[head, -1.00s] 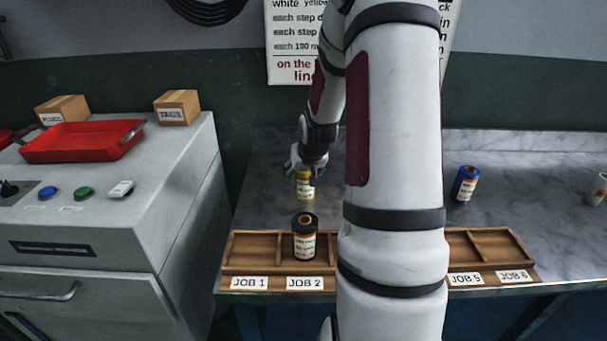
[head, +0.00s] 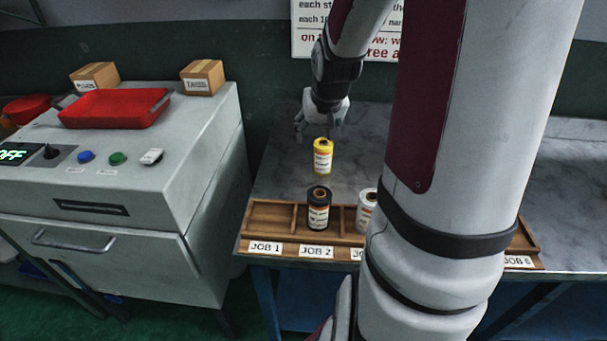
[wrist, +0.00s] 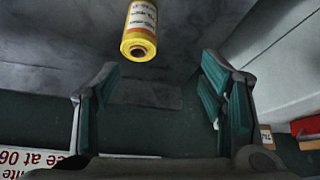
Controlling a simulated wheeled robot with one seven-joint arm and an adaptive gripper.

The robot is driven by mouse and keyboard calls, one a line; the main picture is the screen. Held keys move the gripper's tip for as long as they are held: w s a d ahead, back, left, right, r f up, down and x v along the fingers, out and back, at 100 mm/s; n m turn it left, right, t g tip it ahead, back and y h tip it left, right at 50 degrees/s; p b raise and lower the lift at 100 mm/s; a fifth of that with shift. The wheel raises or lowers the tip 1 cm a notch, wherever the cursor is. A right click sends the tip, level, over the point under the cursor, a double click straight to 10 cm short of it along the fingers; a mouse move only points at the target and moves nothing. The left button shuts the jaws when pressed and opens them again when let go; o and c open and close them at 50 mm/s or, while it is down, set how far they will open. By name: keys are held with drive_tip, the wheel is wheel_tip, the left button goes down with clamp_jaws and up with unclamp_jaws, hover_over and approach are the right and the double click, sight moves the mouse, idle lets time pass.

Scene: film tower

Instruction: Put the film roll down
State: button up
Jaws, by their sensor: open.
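A yellow film roll (head: 323,157) with a white label stands upright on the grey marble counter (head: 272,183), behind the wooden job rack. My gripper (head: 320,122) is just behind and above it in the head view. In the wrist view the yellow roll (wrist: 139,30) shows beyond the fingertips. My gripper (wrist: 158,85) is open there, its teal-padded fingers wide apart with nothing between them. A black roll (head: 318,209) stands in the JOB 2 compartment of the rack (head: 272,216). A white roll (head: 366,208) stands just right of it, partly hidden by my arm.
My arm covers the middle and right of the rack. A grey machine (head: 130,190) with buttons stands at the left, bearing a red tray (head: 115,108) and cardboard boxes (head: 202,77). Bare counter shows left of the yellow roll.

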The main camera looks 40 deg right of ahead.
drive_tip(key=s+a+r+n+y, duration=0.1)
drive_tip(key=s+a+r+n, duration=0.2)
drive_tip(key=a, duration=0.4)
drive_tip(key=s+a+r+g, duration=0.1)
drive_tip(key=s+a+r, duration=0.2)
drive_tip(key=s+a, duration=0.35)
drive_tip(key=s+a+r+n+y, duration=0.1)
drive_tip(key=s+a+r+n, duration=0.15)
drive_tip(key=a, duration=0.65)
drive_tip(key=s+a+n+g+y, duration=0.1)
drive_tip(key=s+a, duration=0.4)
drive_tip(key=s, duration=0.4)
drive_tip(key=shift+s+r, duration=0.2)
drive_tip(key=shift+r, duration=0.2)
wheel_tip(320, 180, up, 6)
drive_tip(key=t+p, duration=0.1)
drive_tip(key=p, duration=0.4)
drive_tip(key=shift+r, duration=0.2)
